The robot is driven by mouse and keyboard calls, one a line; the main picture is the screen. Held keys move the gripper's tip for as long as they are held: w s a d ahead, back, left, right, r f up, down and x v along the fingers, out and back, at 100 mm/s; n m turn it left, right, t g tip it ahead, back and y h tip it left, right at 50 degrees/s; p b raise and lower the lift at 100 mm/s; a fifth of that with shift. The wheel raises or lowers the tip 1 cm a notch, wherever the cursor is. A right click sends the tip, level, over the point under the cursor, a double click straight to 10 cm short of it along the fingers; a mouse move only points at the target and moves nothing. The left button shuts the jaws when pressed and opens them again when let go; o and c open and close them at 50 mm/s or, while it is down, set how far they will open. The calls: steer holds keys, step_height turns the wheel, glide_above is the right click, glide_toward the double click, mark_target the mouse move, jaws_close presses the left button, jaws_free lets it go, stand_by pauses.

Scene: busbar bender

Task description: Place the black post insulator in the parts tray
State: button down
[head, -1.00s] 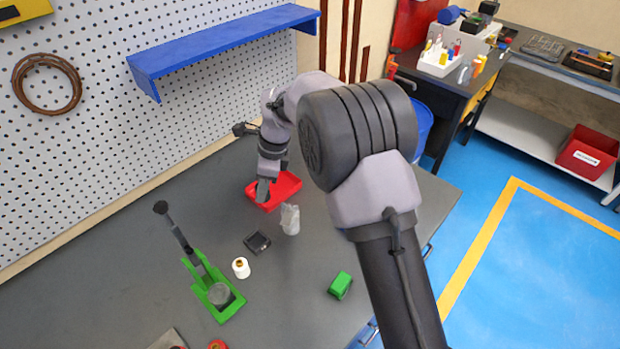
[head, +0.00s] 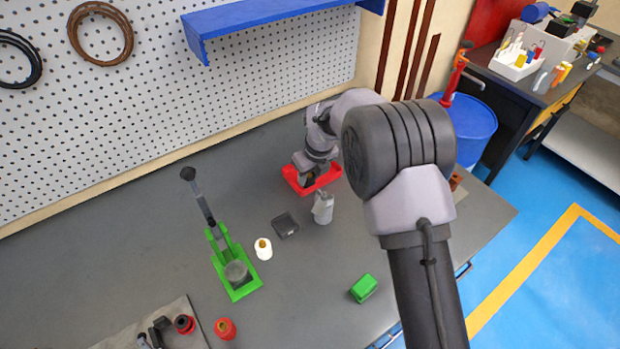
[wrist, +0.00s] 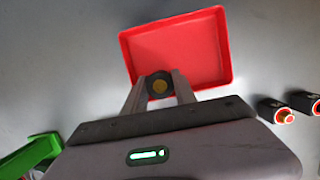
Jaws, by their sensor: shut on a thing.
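The black post insulator (wrist: 160,86) is a round dark piece with a brass centre, seen end-on in the wrist view. My gripper (wrist: 158,90) is shut on it, one finger on each side. The red parts tray (wrist: 205,45) lies beyond the fingertips, and its visible floor is empty. The insulator overlaps the tray's near rim in the picture; its height above the tray is unclear. In the head view my gripper (head: 308,182) is over the red tray (head: 333,174) at the back of the bench, and the insulator is hard to make out there.
Near the tray stand a grey cylinder (head: 323,208), a dark box (head: 286,226) and a white insulator (head: 263,250). A green lever tool (head: 243,289) and green block (head: 363,288) are nearer. Two black cylinders with red ends (wrist: 277,111) lie right of the tray.

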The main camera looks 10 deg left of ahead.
steer(key=shift+r, duration=0.1)
steer(key=c, duration=1.3)
jaws_free()
steer(key=p+v, duration=0.4)
steer(key=v, duration=0.8)
steer(key=s+d+r+n+t, duration=0.1)
steer(key=s+d+r+n, duration=0.3)
steer(key=d+r, duration=0.25)
steer(key=s+d+r+n+t, duration=0.1)
steer(key=s+d+r+n, duration=0.3)
steer(key=d+r, duration=0.3)
steer(key=s+d+r+n, duration=0.1)
steer(key=s+d+n, duration=0.2)
steer(key=s, duration=0.4)
steer(key=s+d+r+n+t, duration=0.1)
steer(key=s+d+n, duration=0.2)
steer(key=s+n, duration=0.3)
steer(key=s+d+r+n, duration=0.1)
steer(key=s+d+n, duration=0.2)
steer(key=s, duration=0.6)
steer(key=shift+d+r+n+t+b, duration=0.1)
steer(key=shift+d+n+t+b, duration=0.1)
steer(key=shift+n, duration=0.35)
steer(key=shift+d+r+n+t+b, duration=0.1)
steer(key=shift+n+t, duration=0.1)
steer(key=shift+n, duration=0.35)
